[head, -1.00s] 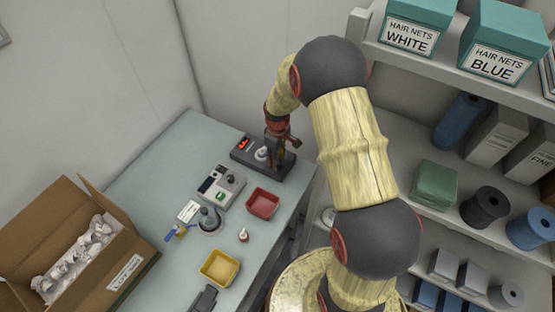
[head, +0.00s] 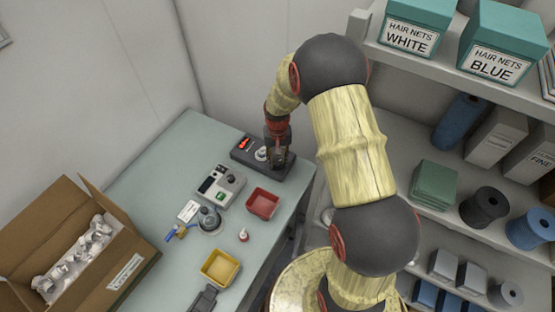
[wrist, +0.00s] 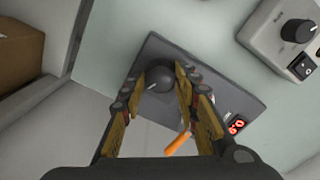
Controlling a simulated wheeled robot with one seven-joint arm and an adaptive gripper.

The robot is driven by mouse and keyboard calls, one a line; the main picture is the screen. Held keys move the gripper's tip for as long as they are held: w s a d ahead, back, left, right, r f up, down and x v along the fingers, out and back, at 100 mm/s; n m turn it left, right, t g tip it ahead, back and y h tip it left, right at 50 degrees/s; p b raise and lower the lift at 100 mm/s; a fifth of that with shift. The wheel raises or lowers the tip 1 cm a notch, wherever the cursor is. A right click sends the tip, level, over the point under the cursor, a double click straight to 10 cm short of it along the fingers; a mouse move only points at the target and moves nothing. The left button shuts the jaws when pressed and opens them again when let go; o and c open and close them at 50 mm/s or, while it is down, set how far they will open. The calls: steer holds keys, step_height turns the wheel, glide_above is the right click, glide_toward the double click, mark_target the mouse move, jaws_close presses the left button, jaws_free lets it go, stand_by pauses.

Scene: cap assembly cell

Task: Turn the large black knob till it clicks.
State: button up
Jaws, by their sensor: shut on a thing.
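The large black knob (wrist: 158,78) sits on a dark grey box (wrist: 215,85), with a pale mark on its lower left side in the wrist view. My gripper (wrist: 161,80) has a finger on each side of it and is shut on it.
A pale device (head: 220,186) with a smaller black knob (wrist: 299,30) stands near the box. A red tray (head: 263,204), a yellow tray (head: 220,268) and a small red-and-white bottle (head: 243,235) are on the table. An orange piece (wrist: 178,143) shows between my fingers.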

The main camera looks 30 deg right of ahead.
mark_target(277, 162)
steer(key=shift+m, duration=1)
steer(key=o, duration=1.1)
steer(key=shift+o, duration=0.2)
step_height(277, 162, up, 12)
